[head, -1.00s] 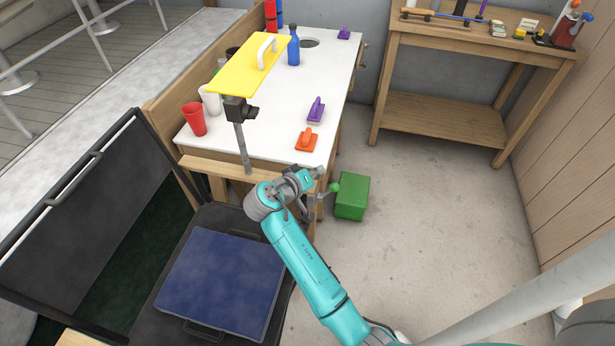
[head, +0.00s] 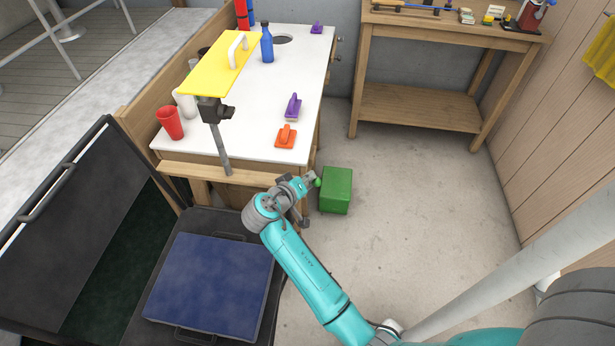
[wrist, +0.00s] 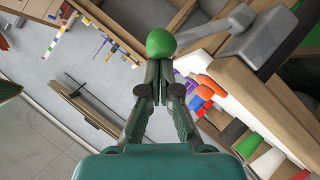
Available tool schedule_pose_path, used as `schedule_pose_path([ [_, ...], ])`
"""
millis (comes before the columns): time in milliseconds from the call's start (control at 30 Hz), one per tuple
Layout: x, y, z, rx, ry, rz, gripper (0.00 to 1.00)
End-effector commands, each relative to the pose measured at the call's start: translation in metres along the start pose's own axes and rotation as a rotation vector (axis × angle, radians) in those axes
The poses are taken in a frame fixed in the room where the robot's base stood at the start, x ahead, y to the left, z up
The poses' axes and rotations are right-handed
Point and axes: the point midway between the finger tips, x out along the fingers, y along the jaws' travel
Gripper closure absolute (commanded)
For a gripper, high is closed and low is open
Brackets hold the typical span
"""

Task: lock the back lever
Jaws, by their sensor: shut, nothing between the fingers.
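A green ball knob (wrist: 160,43) is right in front of my fingertips in the wrist view. A grey bar (wrist: 200,40) runs from behind it toward a grey block (wrist: 262,42) at the table's wooden edge, like a lever. In the head view my gripper (head: 308,184) hides most of the lever. No second lever is clear.
A green box (head: 336,190) stands on the floor just beyond the knob. The white table (head: 245,125) bears a yellow board, a red cup, a blue bottle and purple and orange handled pieces. A blue-topped case (head: 210,285) lies at lower left. Floor to the right is clear.

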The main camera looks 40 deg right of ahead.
Motion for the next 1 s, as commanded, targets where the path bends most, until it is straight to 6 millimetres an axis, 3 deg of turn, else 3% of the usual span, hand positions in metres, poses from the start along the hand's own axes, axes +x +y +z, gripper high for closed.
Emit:
schedule_pose_path([
  [533, 0.008, 0.009, 0.012, 0.130, -0.003, -0.081, 1.00],
  [1000, 0.029, 0.021, 0.047, 0.490, -0.004, -0.308, 1.00],
])
